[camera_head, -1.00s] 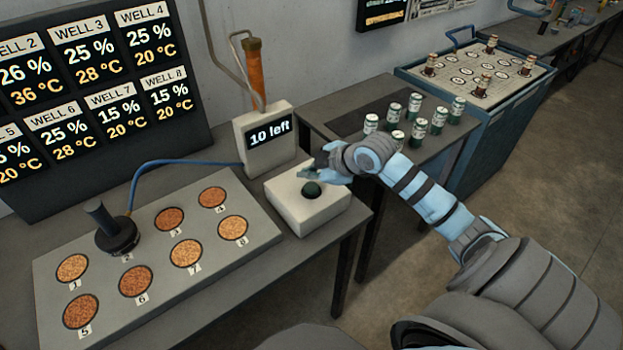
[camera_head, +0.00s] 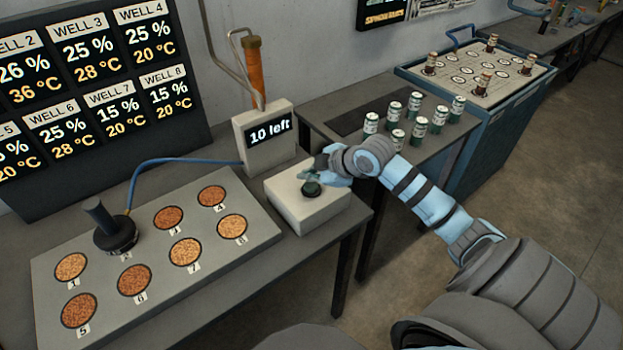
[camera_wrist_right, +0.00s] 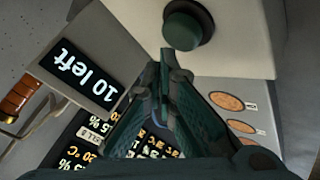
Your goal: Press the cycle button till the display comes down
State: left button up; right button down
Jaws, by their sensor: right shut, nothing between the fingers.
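The cycle button is a dark green round knob (camera_head: 311,189) on top of a white box (camera_head: 322,213); it also shows in the right wrist view (camera_wrist_right: 185,27). The display (camera_head: 270,133) stands behind the box and reads "10 left"; it also shows at the left of the right wrist view (camera_wrist_right: 80,75). My right gripper (camera_head: 308,177) is shut and empty. Its fingertips are at the button, just above or touching it; I cannot tell which. My left gripper is not in view.
A grey plate (camera_head: 50,270) with numbered wells and a black probe (camera_head: 115,232) lies left of the box. Several cans (camera_head: 397,138) stand on the table behind my right arm. A blue crate (camera_head: 480,150) is at the back right.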

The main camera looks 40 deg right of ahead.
aim_at(310, 187)
dwell(0.6)
jog(key=shift+f, duration=0.4)
jog(key=shift+f+b, duration=0.35)
jog(key=shift+f, duration=0.25)
dwell(0.6)
jog(key=shift+r+p, duration=1.05)
jog(key=shift+p, duration=0.1)
notch_tip(310, 187, up, 5)
jog(key=p, duration=0.5)
jog(key=shift+r, duration=0.1)
